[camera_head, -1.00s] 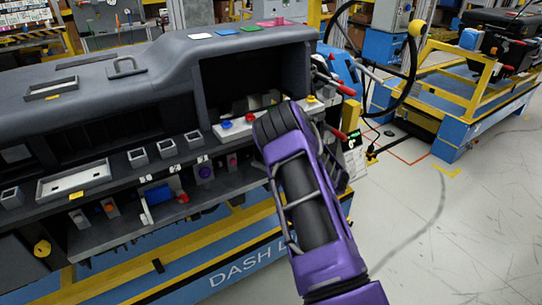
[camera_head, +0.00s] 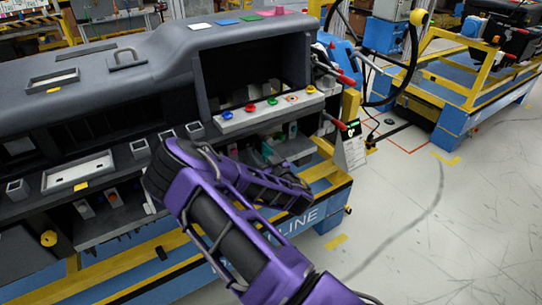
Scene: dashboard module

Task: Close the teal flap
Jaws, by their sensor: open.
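A small teal part (camera_head: 267,151) shows on the lower shelf of the dashboard module, below the white button strip. It may be the teal flap, but it is too small and too covered to tell how far it stands open. My purple arm crosses in front of the module, with its bend at the left and its far section reaching right, just below the teal part. My gripper's fingers cannot be made out; the arm's end is hidden or lost against the dark shelf.
The white strip (camera_head: 268,110) with coloured buttons sits above the shelf. Red-handled levers (camera_head: 335,121) stick out at the module's right end, near a steering wheel (camera_head: 398,75). A yellow and blue frame (camera_head: 325,205) runs below. The floor at right is clear.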

